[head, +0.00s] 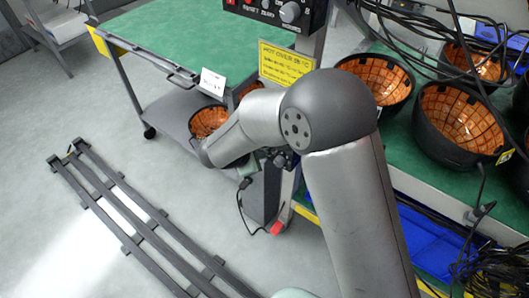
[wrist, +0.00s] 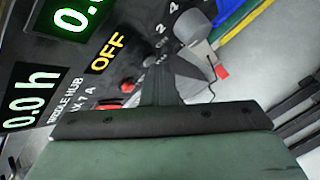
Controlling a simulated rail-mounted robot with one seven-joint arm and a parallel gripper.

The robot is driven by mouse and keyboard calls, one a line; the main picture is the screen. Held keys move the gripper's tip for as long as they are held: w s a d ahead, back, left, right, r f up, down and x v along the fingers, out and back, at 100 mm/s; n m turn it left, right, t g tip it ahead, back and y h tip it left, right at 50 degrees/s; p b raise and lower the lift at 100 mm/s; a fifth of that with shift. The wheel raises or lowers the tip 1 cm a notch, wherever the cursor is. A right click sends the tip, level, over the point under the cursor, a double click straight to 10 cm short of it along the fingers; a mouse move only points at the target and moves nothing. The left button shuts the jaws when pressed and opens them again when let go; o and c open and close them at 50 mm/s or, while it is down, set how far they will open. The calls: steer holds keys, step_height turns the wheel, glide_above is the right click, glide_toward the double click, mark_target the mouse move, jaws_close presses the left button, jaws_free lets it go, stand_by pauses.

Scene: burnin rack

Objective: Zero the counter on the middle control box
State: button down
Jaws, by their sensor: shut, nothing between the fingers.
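The middle control box (wrist: 75,75) fills the upper left of the wrist view, a black panel lettered MIDDLE HUB, MAX 7 A. A second green display (wrist: 78,14) begins with 0 and is cut off by the frame edge. Yellow OFF lettering (wrist: 107,52), red controls (wrist: 127,87) and a grey knob (wrist: 190,25) show on the panel. My gripper (wrist: 158,72) is shut and empty, its fingers pointing at the panel beside the red controls. I cannot tell whether they touch. In the head view my arm hides the gripper.
Another control box (head: 275,8) with a knob is at the top of the head view. A green-topped cart (head: 170,40) stands left of the post with the yellow sign (head: 285,65). Orange-lined bowls (head: 460,115) and cables crowd the right-hand rack. Dark rails (head: 140,220) lie on the floor.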

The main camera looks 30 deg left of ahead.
steer(key=shift+w+d+r, duration=0.2)
steer(key=shift+w, duration=0.5)
stand_by(0.3)
steer(key=shift+s, duration=0.15)
steer(key=shift+s+f+b, duration=0.1)
steer(key=shift+s+b, duration=0.3)
steer(key=shift+s, duration=0.3)
steer(key=s+a+b, duration=0.1)
steer(key=s, duration=0.5)
steer(key=shift+b, duration=0.35)
